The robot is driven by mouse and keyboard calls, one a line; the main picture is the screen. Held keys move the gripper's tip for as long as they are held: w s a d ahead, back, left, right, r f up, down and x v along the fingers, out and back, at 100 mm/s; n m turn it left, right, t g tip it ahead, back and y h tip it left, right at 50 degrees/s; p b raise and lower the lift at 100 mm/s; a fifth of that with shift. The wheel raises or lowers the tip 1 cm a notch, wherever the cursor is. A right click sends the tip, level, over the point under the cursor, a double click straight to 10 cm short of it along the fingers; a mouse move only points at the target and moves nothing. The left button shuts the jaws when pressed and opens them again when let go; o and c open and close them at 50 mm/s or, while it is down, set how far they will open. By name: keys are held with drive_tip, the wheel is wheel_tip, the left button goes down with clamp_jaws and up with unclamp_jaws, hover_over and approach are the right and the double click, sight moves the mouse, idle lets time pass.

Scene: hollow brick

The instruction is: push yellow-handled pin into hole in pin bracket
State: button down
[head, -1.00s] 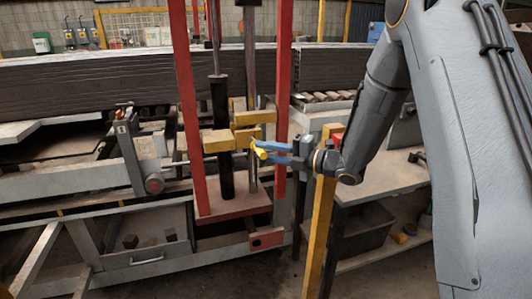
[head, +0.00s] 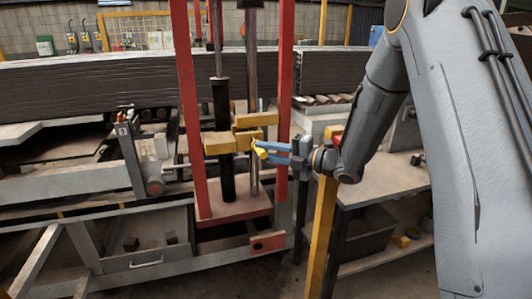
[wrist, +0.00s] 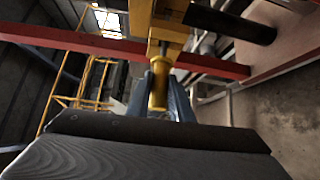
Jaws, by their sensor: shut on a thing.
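The yellow-handled pin (head: 261,153) is between the blue fingers of my gripper (head: 268,152), which is shut on it. In the wrist view the yellow handle (wrist: 158,88) stands between the two fingers (wrist: 160,100), and a thin grey shaft points away toward the yellow pin bracket (wrist: 168,30). In the head view the bracket (head: 220,143) is a set of yellow blocks on the red frame, just left of the pin. The shaft's far end meets the bracket's face in the wrist view. I cannot tell how deep it sits, and the hole is hidden.
Red posts (head: 286,100) stand on both sides of the bracket, with a black cylinder (head: 222,110) between them. A yellow post (head: 320,230) stands below my gripper. A grey bench (head: 385,185) is at right.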

drive_tip(key=shift+w+a, duration=0.1)
drive_tip(key=shift+w, duration=0.25)
drive_tip(key=c, duration=1.5)
unclamp_jaws()
